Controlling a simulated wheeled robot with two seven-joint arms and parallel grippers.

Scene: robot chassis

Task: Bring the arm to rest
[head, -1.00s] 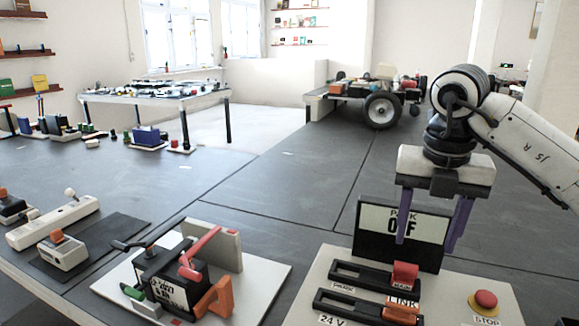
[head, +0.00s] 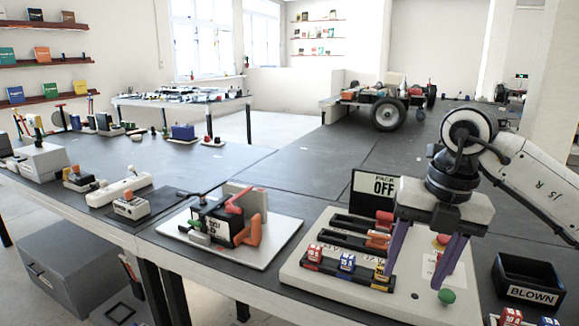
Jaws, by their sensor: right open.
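My right arm comes in from the right edge, and its right gripper (head: 420,278) hangs pointing down over the right side of the pale panel board (head: 296,272). Its two purple fingers are apart with nothing seen between them. The left finger overlaps the end of the fuse row in the picture; I cannot tell if it touches. Two dark slots with a red slider (head: 384,217) and an orange slider (head: 377,240) lie below the sign. My left gripper is not in view.
A black bin (head: 528,284) marked "BLOWN" stands right of the board. Coloured fuses (head: 347,262) sit along the board's front, near a green knob (head: 447,296). A white plate (head: 268,242) with a clamp-like device lies to the left.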

